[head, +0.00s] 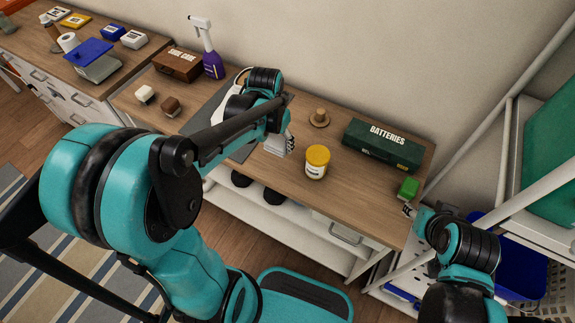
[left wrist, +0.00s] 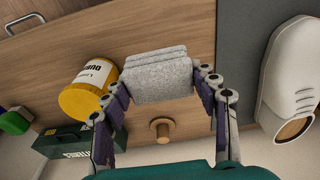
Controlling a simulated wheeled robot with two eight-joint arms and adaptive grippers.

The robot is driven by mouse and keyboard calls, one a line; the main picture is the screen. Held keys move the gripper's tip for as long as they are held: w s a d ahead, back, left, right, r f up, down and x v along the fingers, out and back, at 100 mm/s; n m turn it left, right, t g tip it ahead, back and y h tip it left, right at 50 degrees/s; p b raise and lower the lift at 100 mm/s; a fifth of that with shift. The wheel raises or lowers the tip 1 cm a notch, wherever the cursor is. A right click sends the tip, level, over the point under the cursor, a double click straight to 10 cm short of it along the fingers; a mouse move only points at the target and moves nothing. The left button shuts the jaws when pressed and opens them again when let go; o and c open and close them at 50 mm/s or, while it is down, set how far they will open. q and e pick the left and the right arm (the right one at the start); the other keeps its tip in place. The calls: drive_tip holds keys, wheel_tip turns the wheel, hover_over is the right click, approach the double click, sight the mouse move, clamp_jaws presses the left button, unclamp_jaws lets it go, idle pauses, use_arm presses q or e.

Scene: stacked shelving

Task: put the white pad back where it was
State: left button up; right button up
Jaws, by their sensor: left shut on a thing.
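A pale grey-white, speckled pad (left wrist: 155,75) is between the fingers of my left gripper (left wrist: 162,84), which is shut on it. In the head view the pad (head: 277,145) shows partly behind my left gripper (head: 284,141), over the middle of the wooden table and left of the yellow-lidded jar. Whether the pad touches the table I cannot tell. My right gripper (head: 409,210) is at the table's front right corner, near a green block (head: 407,188); its fingers are too small to read.
Yellow-lidded jar (head: 317,163), wooden peg (head: 320,117) and green batteries box (head: 383,145) stand right of the pad. A dark grey mat (left wrist: 237,30) and white object (left wrist: 292,75) lie left.

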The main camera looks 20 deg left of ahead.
sight(279, 161)
use_arm(q)
wheel_tip(279, 161, down, 4)
drive_tip(key=shift+w+a+r+b, duration=0.1)
drive_tip(key=shift+b, duration=0.45)
drive_tip(key=shift+f+b, duration=0.85)
drive_tip(key=shift+f, duration=1.25)
drive_tip(key=shift+f, duration=0.15)
drive_tip(key=o, duration=1.1)
